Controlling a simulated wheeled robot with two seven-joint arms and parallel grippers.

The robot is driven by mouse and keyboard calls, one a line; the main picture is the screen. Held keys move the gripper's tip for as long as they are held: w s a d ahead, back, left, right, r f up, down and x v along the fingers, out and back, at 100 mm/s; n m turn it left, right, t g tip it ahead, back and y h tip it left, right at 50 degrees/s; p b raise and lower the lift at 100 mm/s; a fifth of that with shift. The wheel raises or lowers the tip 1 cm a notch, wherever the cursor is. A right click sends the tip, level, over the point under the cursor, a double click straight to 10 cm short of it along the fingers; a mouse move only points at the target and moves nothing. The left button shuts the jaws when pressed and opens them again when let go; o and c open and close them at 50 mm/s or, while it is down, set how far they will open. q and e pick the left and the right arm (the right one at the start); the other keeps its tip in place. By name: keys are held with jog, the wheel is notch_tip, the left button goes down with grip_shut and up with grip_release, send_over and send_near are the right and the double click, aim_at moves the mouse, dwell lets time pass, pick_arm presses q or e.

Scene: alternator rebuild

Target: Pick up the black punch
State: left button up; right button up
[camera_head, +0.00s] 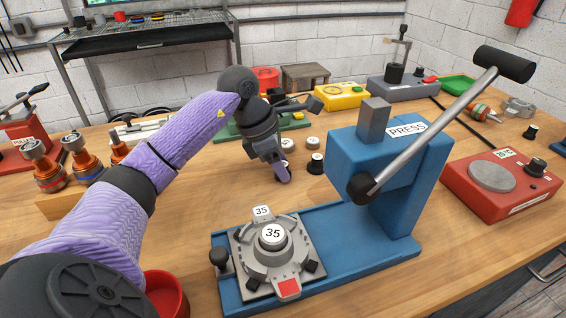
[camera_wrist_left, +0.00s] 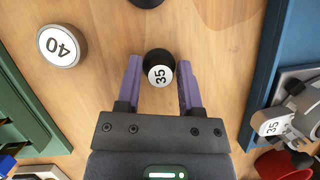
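A black punch with a white top marked 35 (camera_wrist_left: 160,68) stands between the fingers of my left gripper (camera_wrist_left: 160,78) in the left wrist view. The fingers are open, one on each side of the punch, with little gap; I cannot tell whether they touch it. In the head view my left gripper (camera_head: 283,176) points down at the bench and mostly hides this punch. Another black piece with a white top (camera_head: 316,163) stands just to its right. My right gripper is not in view.
The blue press (camera_head: 390,165) stands close on the right, with a grey fixture (camera_head: 290,250) on its base. A grey disc marked 40 (camera_wrist_left: 62,45) is beside the gripper. A green-based tool (camera_head: 226,131) is behind. A red bowl (camera_head: 166,292) sits at the front left.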

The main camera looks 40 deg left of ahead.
pick_arm(q)
jog(key=c, duration=0.5)
grip_shut()
